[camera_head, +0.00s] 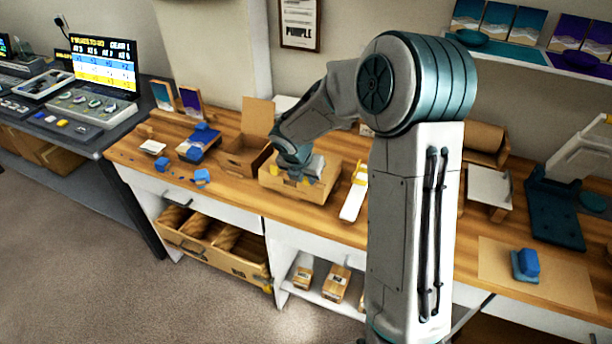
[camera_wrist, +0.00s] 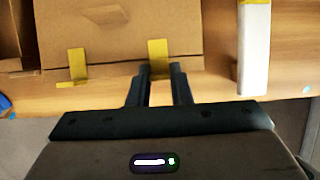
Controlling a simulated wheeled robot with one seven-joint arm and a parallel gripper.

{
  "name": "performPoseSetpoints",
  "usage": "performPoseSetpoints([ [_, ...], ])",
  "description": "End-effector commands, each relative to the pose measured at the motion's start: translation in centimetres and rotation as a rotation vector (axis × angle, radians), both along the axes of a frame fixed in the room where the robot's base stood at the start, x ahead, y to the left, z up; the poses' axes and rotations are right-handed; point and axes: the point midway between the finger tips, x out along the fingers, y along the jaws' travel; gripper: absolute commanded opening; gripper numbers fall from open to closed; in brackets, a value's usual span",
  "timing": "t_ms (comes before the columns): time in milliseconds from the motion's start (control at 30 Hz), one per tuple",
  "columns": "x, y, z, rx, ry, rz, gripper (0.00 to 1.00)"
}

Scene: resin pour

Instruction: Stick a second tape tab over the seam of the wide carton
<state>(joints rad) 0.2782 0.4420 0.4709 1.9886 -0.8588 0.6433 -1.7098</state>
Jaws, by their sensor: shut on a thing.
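The wide carton (camera_head: 292,190) stands on the wooden bench, and its brown top fills the upper left of the wrist view (camera_wrist: 110,45). One yellow tape tab (camera_wrist: 77,64) lies across the carton's near edge on the left, with its lower end bent outward. My gripper (camera_wrist: 161,68) is at the same edge further right, fingers pointing at the carton. It is shut on a second yellow tape tab (camera_wrist: 158,50), which lies against the carton top.
A white strip with a yellow end (camera_head: 354,195) lies close to the carton's right, also in the wrist view (camera_wrist: 255,50). An open brown box (camera_head: 244,157) stands to the left. Blue pieces (camera_head: 201,176) lie further left. The bench's front edge is close.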

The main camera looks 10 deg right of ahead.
Motion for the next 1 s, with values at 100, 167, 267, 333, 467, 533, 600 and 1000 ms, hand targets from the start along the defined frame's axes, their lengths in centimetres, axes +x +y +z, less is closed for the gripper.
performPoseSetpoints([
  [100, 0.0, 0.0, -0.1, 0.001, 0.001, 0.0, 0.0],
  [167, 0.0, 0.0, -0.1, 0.0, 0.001, 0.0, 0.0],
  [267, 0.0, 0.0, -0.1, 0.0, 0.001, 0.0, 0.0],
  [333, 0.0, 0.0, -0.1, 0.0, 0.002, 0.0, 0.25],
  [467, 0.0, 0.0, -0.1, 0.0, 0.002, 0.0, 0.42],
  [533, 0.0, 0.0, -0.1, 0.001, 0.001, 0.0, 0.42],
  [600, 0.0, 0.0, -0.1, 0.001, 0.001, 0.0, 0.42],
  [1000, 0.0, 0.0, 2.8, 0.001, 0.001, 0.0, 0.42],
])
